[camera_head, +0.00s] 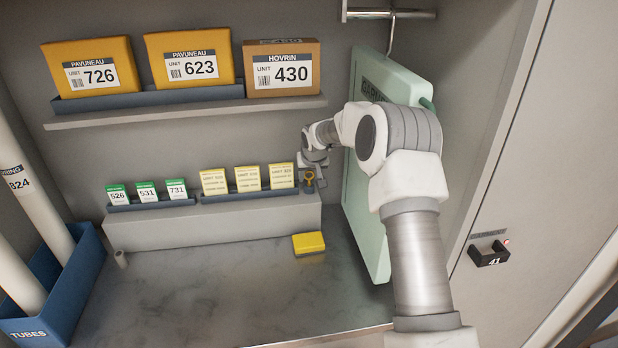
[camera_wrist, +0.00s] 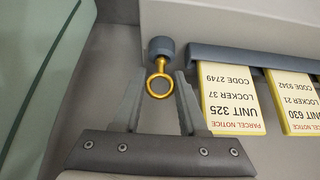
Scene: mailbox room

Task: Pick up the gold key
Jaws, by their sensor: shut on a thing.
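The gold key (camera_wrist: 159,71) shows its ring in the wrist view, with its shaft end at a dark grey round holder (camera_wrist: 161,47). In the head view the key (camera_head: 309,181) is a small gold spot at the right end of the grey ledge. My gripper (camera_wrist: 159,86) has its two fingers on either side of the ring and is shut on the key. Whether the key is still seated in the holder I cannot tell. In the head view my gripper (camera_head: 313,168) is small and partly hides the key's surroundings.
Yellow notice cards (camera_head: 247,179) stand in a tray close beside my gripper. A pale green hanging panel (camera_head: 367,215) is close on the right. A yellow box (camera_head: 308,243) lies on the grey surface below. Parcels (camera_head: 189,57) stand on the shelf above. The lower surface's middle is clear.

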